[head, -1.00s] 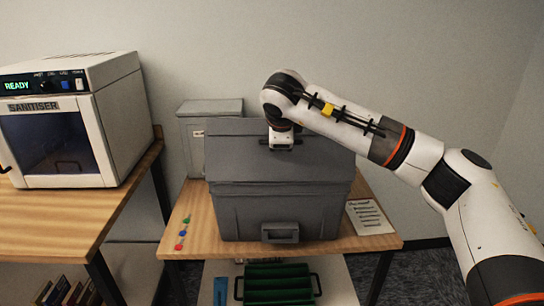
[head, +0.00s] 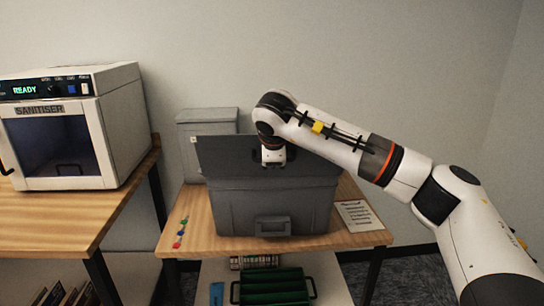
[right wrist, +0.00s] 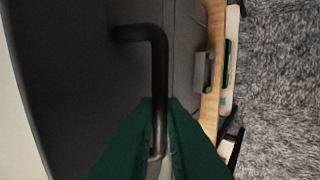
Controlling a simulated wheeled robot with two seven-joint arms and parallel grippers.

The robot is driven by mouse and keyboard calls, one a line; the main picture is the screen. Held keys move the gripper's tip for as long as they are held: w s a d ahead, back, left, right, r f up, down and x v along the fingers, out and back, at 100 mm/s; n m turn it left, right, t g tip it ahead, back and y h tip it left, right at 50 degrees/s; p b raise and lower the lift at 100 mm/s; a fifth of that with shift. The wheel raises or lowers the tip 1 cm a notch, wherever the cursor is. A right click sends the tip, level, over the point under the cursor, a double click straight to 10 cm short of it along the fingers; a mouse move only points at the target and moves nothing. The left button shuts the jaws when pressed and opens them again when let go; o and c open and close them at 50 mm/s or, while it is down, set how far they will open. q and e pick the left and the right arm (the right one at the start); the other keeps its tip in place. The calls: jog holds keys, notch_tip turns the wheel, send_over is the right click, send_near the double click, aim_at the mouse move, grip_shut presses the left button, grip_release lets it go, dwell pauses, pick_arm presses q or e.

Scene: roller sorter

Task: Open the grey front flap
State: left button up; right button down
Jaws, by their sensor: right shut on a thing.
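The dark grey box (head: 235,212) stands on the small wooden table, with a fixed handle (head: 272,227) low on its front. Its grey flap (head: 222,155) is a darker panel across the top, tilted up from the box. How wide the gap beneath it is cannot be told. My right gripper (head: 272,165) is at the flap, its fingertips hard to see in the head view. In the right wrist view its green fingers (right wrist: 160,125) are shut on the flap's black bar handle (right wrist: 158,65). My left gripper is not in view.
A sanitiser (head: 60,130) with a READY display stands on the left table. A lighter grey bin (head: 190,150) is behind the box. A green rack (head: 275,287) is below.

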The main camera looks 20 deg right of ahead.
jog(key=shift+d+f, duration=0.1)
jog(key=shift+d, duration=0.1)
jog(key=c, duration=1.5)
grip_release()
jog(key=shift+w+d, duration=0.1)
jog(key=p+v, duration=0.2)
jog(key=v, duration=1)
